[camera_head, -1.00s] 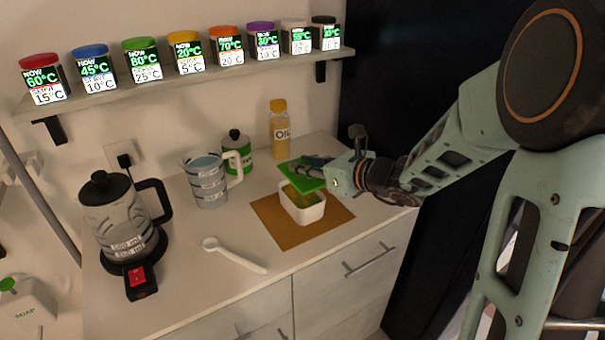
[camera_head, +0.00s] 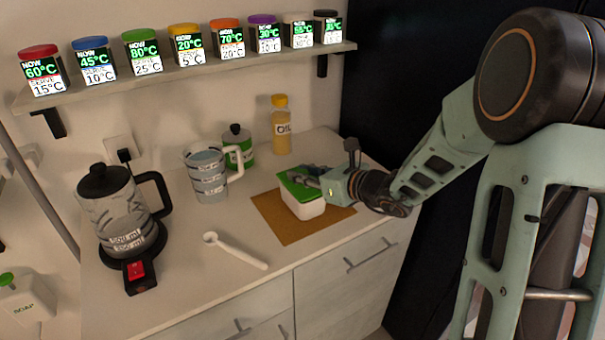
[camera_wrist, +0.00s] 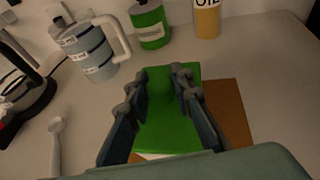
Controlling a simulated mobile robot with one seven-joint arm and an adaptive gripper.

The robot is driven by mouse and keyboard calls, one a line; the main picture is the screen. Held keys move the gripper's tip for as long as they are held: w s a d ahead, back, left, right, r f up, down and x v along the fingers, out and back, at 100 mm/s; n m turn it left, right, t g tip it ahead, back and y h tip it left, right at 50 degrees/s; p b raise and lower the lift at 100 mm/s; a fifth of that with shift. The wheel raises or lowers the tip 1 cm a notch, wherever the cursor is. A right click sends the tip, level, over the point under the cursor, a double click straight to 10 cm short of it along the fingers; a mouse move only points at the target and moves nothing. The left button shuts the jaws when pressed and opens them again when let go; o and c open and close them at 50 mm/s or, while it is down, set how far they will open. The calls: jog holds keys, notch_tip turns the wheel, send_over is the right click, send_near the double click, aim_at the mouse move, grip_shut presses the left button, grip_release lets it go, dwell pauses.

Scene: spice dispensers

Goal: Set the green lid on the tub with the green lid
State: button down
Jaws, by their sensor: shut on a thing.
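The green lid (camera_head: 291,184) lies over the top of the white tub (camera_head: 305,208), covering its opening in the head view. Whether it is fully seated I cannot tell. The tub stands on a brown mat (camera_head: 279,226). My gripper (camera_head: 304,177) is at the lid from the right, with its fingers over the lid's top. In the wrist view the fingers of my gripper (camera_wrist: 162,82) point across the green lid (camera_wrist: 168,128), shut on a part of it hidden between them. A sliver of the white tub (camera_wrist: 152,156) shows under the lid's near edge.
A measuring jug (camera_head: 209,176), a green canister (camera_head: 239,148) and an oil bottle (camera_head: 281,127) stand behind and left of the mat. A white spoon (camera_head: 236,251) and a kettle (camera_head: 121,215) are further left. Dispensers with coloured lids line the shelf (camera_head: 190,75).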

jog(key=shift+f, duration=0.3)
jog(key=c, duration=1.7)
grip_release()
jog(key=shift+r+p, duration=0.65)
jog(key=shift+r, duration=0.15)
jog(key=v, duration=1.2)
jog(key=shift+f, duration=0.2)
